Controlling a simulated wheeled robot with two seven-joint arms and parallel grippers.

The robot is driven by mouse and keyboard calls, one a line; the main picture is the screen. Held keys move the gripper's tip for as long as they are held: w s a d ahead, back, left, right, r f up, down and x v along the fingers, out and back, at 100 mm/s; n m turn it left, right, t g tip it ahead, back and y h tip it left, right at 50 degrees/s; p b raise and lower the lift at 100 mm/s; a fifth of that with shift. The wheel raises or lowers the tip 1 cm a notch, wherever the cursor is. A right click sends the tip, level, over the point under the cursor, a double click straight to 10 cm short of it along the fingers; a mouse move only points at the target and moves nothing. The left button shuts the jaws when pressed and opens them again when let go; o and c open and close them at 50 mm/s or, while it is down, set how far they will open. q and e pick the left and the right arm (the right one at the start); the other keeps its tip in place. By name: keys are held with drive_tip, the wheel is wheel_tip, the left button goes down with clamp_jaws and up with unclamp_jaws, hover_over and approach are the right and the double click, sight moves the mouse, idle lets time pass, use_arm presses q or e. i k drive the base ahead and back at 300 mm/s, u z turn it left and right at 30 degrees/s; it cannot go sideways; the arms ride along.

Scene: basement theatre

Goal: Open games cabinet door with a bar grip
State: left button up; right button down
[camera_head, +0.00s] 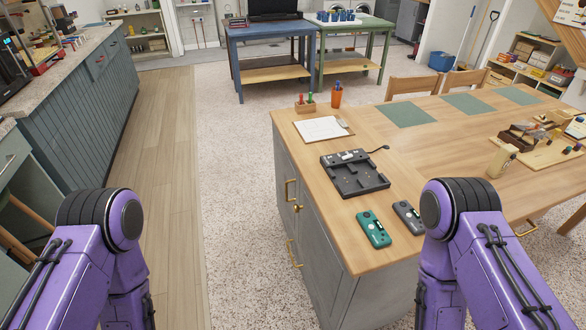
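A grey cabinet (338,271) stands under the near left end of the wooden table, in the middle of the view. Its left face carries a brass bar grip (290,190) near the top, with a small brass knob or lock (298,208) beside it. A second brass bar grip (293,253) sits lower on the same face. The doors look shut, seen at a steep angle. No label shows that this is the games cabinet. My two purple arms show at the lower left and lower right, but both grippers are out of view.
The wooden tabletop (420,155) holds a black tray-like device (354,174), a teal handheld (373,229), a grey handheld (408,216) and a clipboard (322,129). Blue-green cabinets (88,100) line the left. Speckled floor (235,160) is clear between them. Chairs stand behind the table.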

sight(287, 175)
drive_tip(key=i, duration=0.35)
drive_tip(key=z, duration=1.1)
drive_tip(key=k, duration=0.35)
drive_tip(key=u, duration=0.45)
drive_tip(key=i, duration=0.3)
